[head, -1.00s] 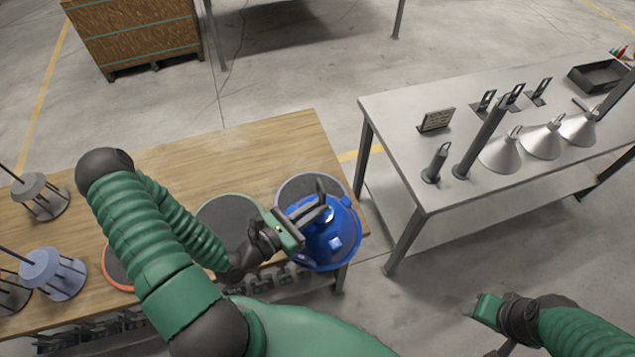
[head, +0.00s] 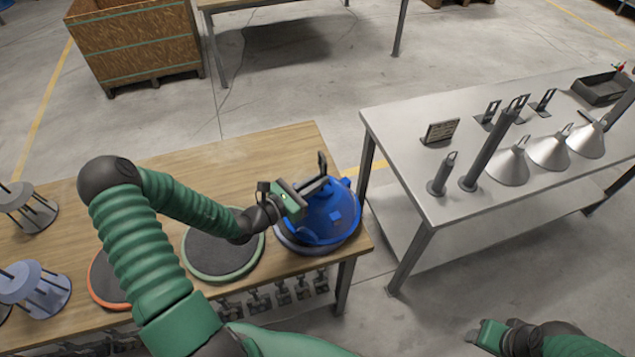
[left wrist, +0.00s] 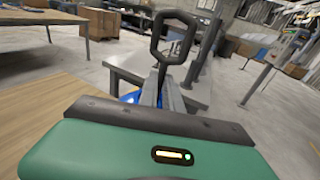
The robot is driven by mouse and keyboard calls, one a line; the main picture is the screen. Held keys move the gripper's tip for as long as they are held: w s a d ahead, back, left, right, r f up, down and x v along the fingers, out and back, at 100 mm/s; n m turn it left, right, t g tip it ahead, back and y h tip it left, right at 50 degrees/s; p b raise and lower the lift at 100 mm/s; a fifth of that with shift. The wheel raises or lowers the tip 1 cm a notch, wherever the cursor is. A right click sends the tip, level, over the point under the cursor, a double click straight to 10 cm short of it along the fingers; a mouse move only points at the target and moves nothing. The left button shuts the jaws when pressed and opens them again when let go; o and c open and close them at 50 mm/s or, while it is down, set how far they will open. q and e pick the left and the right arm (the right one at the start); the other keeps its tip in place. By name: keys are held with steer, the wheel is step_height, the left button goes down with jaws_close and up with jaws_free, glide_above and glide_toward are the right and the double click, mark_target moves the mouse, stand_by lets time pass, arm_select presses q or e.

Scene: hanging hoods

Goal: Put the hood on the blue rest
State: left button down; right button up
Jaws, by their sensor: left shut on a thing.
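The blue dome-shaped hood (head: 334,217) is at the right end of the wooden table, with a dark loop on top. My left gripper (head: 315,186) is shut on the hood at its top stem, just below the loop. The loop (left wrist: 173,38) also stands in front of the gripper in the left wrist view. A round rest with a blue-grey rim (head: 287,246) lies under the hood, mostly hidden. The hood looks slightly tilted; I cannot tell whether it touches the rest. My right gripper (head: 482,333) is low at the right, its fingers unclear.
A green-rimmed round rest (head: 222,254) and an orange-rimmed one (head: 104,280) lie to the left on the wooden table (head: 270,150). Stands (head: 35,285) are at the far left. The metal table (head: 410,165) on the right holds cones and posts, across a gap.

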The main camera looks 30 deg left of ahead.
arm_select(q)
steer(key=shift+f, duration=0.35)
steer(key=c, duration=1.5)
jaws_free()
